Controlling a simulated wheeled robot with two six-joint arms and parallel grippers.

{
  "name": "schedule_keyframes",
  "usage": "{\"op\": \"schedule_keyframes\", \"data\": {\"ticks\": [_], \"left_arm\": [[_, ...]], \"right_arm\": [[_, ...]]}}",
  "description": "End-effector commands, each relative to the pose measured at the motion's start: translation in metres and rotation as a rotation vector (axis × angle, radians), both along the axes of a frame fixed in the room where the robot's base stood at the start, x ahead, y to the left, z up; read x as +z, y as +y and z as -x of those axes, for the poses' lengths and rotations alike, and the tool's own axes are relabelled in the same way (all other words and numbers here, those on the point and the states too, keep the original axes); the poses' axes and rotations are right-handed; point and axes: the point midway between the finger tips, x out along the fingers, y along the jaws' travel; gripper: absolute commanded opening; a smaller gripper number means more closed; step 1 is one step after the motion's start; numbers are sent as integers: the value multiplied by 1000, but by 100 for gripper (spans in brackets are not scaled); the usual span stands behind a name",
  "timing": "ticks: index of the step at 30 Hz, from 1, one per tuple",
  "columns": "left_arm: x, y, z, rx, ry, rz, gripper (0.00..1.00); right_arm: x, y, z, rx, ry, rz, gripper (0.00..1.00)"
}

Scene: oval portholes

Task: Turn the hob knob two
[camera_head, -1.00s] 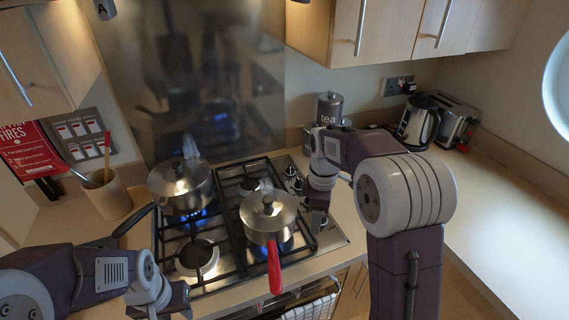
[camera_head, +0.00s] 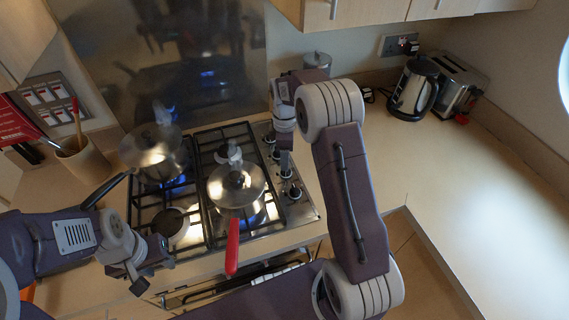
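The hob (camera_head: 307,212) has a column of dark knobs along its right edge. One knob (camera_head: 269,138) shows at the back and another (camera_head: 294,191) at the front; which one is knob two is not marked. My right gripper (camera_head: 285,172) points down over the middle knobs and partly hides them. Its fingers are seen edge-on, so I cannot tell their opening or whether they touch a knob. My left gripper (camera_head: 153,275) is empty in front of the hob's left side, with its fingers apart.
A lidded pan with a red handle (camera_head: 231,249) stands on the front right burner, and a pot (camera_head: 150,149) on the back left; blue flame shows beneath both. A utensil pot (camera_head: 85,165) stands left. A kettle (camera_head: 413,88) and toaster (camera_head: 457,88) stand back right; the right counter is clear.

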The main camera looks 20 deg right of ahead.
Motion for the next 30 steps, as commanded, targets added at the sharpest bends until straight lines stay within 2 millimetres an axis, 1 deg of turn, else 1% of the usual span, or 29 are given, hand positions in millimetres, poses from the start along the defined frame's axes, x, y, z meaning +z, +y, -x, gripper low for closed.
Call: {"op": "schedule_keyframes", "data": {"ticks": [1, 3, 7, 11, 17, 20, 21, 23, 24, 30], "left_arm": [[2, 0, 0, 0, 0, 0, 36], [4, 0, 0, 0, 0, 0, 36], [6, 0, 0, 0, 0, 0, 36], [6, 0, 0, 0, 0, 0, 36], [6, 0, 0, 0, 0, 0, 36], [6, 0, 0, 0, 0, 0, 36], [6, 0, 0, 0, 0, 0, 36], [6, 0, 0, 0, 0, 0, 36], [6, 0, 0, 0, 0, 0, 36], [7, 0, 0, 0, 0, 0, 36]], "right_arm": [[-10, 0, 1, 0, 4, -1, 55], [-24, 0, 1, 0, 4, -1, 55], [-41, 0, 0, 0, 1, 0, 55], [-48, 0, 0, 0, -1, 0, 55], [-49, 0, 0, 0, -1, 0, 55], [-49, 0, 0, 0, -1, 0, 30], [-49, 0, 0, 0, -1, 0, 19], [-49, 0, 0, 0, -1, 0, 3], [-49, 0, 0, 0, -1, -1, 0], [-48, 0, 0, -14, -1, -1, 0]]}}
